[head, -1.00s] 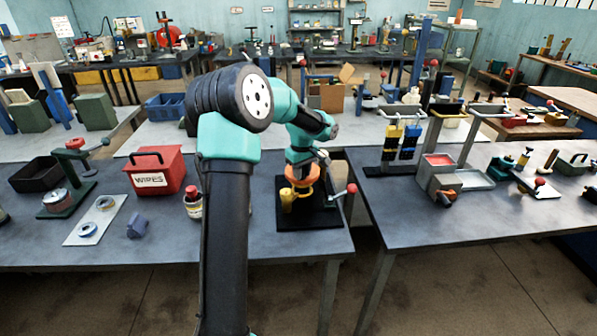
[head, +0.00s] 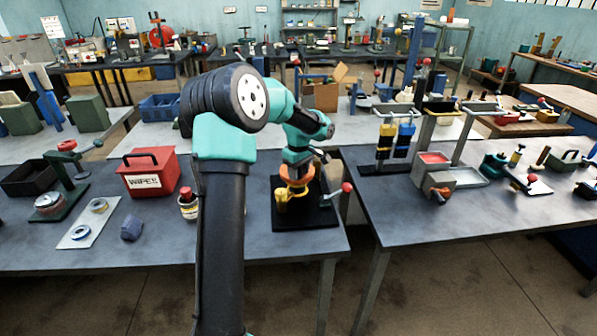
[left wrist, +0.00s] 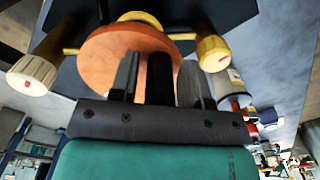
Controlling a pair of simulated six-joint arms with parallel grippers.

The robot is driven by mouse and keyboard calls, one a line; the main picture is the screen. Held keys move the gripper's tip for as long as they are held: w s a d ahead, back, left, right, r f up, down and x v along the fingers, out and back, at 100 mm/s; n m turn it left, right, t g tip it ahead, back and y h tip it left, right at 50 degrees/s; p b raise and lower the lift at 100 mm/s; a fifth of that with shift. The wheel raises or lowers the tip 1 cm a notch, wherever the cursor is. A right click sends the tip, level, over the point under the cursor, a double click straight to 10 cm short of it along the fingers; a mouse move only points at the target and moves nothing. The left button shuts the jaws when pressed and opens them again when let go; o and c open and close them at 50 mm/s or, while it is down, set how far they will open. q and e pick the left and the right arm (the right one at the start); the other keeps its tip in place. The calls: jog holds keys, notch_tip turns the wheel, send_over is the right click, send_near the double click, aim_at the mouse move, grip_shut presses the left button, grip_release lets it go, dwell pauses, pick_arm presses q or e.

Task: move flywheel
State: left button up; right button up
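The likely flywheel is an orange disc (head: 297,174) with yellow knobs, on a black base (head: 310,215) near the front table's right end. In the left wrist view the orange disc (left wrist: 128,58) fills the upper middle, with a yellow knob at each side. My left gripper (head: 298,160) is directly above the disc, pointing down. In the left wrist view its two fingers (left wrist: 158,80) stand apart on either side of a dark upright part, with a narrow gap showing. Whether they touch this part is hard to tell. My right gripper is out of view.
A bottle with a red cap (head: 188,204) stands left of the base, partly behind my arm. A red wipes box (head: 150,173) is further left. A red-knobbed lever (head: 346,188) rises at the base's right. A gap separates this table from the right one.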

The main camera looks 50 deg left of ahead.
pick_arm(q)
jog(key=shift+o, duration=0.6)
notch_tip(320, 180, up, 17)
jog(key=shift+r, duration=0.2)
dwell(0.6)
